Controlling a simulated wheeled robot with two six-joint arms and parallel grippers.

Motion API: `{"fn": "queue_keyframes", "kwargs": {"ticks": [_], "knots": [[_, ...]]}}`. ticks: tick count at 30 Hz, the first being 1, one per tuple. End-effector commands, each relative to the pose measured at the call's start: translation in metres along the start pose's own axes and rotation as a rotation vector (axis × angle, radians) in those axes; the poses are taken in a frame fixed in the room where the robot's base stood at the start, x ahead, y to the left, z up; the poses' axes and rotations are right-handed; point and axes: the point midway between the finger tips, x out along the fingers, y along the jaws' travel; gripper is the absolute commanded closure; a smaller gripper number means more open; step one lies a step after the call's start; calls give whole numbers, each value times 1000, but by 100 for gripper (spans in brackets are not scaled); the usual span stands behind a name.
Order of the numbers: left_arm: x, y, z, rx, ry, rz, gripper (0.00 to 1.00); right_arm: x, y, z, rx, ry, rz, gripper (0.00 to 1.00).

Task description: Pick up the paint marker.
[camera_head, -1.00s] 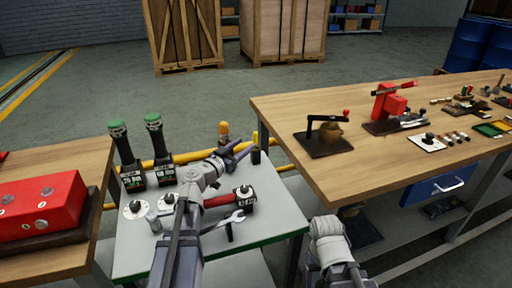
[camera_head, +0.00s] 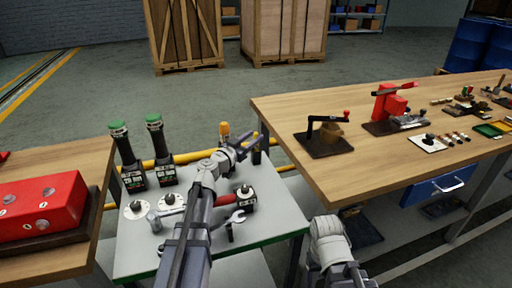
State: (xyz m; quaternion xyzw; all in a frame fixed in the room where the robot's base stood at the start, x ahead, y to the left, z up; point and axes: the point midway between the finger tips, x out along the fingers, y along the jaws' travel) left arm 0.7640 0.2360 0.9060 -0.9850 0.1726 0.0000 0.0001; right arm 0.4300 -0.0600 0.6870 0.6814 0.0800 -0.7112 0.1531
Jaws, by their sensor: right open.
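A small upright item with an orange-yellow top (camera_head: 224,129) stands at the back of the grey side table, just beyond my left gripper. A dark upright item (camera_head: 257,154) stands right of it, close to the fingertips. I cannot tell which of them is the paint marker. My left gripper (camera_head: 244,144) reaches over the table's back edge with its fingers apart, pointing up and right in the head view. I see nothing clearly held between them. My right arm's wrist (camera_head: 329,238) is low, in front of the gap between the tables; its fingertips are hidden.
The grey side table (camera_head: 265,230) also bears two green-topped black devices (camera_head: 126,155) (camera_head: 160,150), round metal parts (camera_head: 136,210), a wrench (camera_head: 235,217) and a red-handled tool (camera_head: 212,226). A red box (camera_head: 40,205) is left. A wooden bench (camera_head: 300,110) with tools stands right.

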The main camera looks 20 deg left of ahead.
Motion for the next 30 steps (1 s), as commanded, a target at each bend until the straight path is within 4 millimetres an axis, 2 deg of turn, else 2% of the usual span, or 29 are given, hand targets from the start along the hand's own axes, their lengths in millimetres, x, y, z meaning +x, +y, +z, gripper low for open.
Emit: {"fn": "queue_keyframes", "kwargs": {"ticks": [1, 11, 30], "knots": [[0, 0, 0, 0, 0, 0, 63, 0, 0, 0, 0, 0, 0, 32], [0, 0, 0, 0, 0, 0, 100, 0, 0, 0, 0, 0, 0, 32], [0, 0, -5, 0, 0, 0, 100, -5, 0, 0, 0, 0, 0, 32]]}}
